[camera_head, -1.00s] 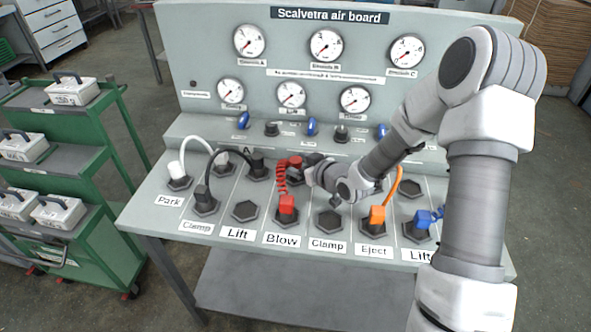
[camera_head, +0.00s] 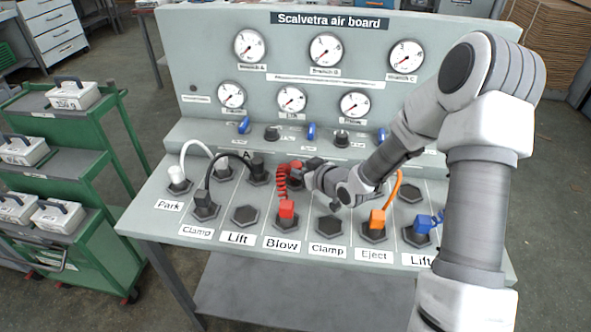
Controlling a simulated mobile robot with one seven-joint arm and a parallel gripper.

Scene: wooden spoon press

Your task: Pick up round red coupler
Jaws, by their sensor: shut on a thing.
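The round red coupler (camera_head: 295,166) is at the back row of the board, above the Blow label. My gripper (camera_head: 303,169) reaches in from the right and is shut on the round red coupler. My fingers and wrist hide part of the coupler and its socket, so I cannot tell whether it is still seated.
White (camera_head: 178,174), black (camera_head: 204,198), orange (camera_head: 377,217) and blue (camera_head: 422,224) couplers stand on nearby sockets. The Lift socket (camera_head: 245,215) and front Clamp socket (camera_head: 330,228) are empty. Gauges line the upright panel (camera_head: 295,75). A green cart (camera_head: 85,240) stands left.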

